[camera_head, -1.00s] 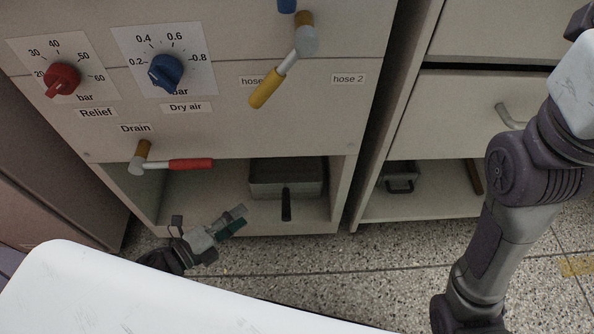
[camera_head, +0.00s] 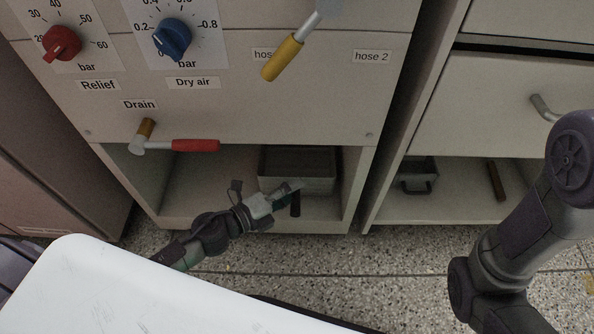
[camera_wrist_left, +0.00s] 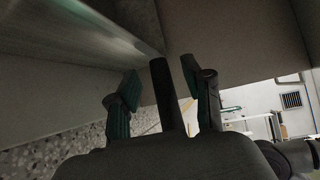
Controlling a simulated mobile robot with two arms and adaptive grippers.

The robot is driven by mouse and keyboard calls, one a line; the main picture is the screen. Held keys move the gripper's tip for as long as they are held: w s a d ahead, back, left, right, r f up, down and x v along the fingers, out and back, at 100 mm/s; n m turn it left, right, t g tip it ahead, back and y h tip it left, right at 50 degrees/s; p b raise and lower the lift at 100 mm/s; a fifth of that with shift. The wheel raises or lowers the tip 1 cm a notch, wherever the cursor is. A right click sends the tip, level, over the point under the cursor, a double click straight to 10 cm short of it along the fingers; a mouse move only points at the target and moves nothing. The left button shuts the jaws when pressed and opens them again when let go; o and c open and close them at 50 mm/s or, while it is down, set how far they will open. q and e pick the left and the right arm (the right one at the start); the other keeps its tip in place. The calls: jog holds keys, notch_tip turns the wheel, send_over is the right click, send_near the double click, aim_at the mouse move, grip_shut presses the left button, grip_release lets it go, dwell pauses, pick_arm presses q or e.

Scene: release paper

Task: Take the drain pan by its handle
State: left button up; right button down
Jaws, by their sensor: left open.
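The drain pan (camera_head: 318,184) is a grey metal box with a dark inside, on the low shelf under the Drain valve. Its dark handle (camera_head: 295,207) sticks out over the shelf's front edge. My left gripper (camera_head: 291,191) is open at the pan's front, by the handle. In the left wrist view, the handle (camera_wrist_left: 167,95) stands between the two spread green-padded fingers of the left gripper (camera_wrist_left: 160,97), with gaps on both sides. My right arm enters from the right, but its gripper is out of view.
The red-handled drain valve (camera_head: 180,146) hangs above the shelf. The shelf's right side wall (camera_head: 359,185) is close to the pan. The neighbouring cabinet holds a small grey container (camera_head: 415,176). Speckled floor (camera_head: 330,250) lies in front.

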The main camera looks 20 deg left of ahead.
pick_arm(q)
jog(key=shift+w+d, duration=0.35)
jog(key=shift+w, duration=0.15)
grip_shut()
jog(key=shift+r, duration=0.2)
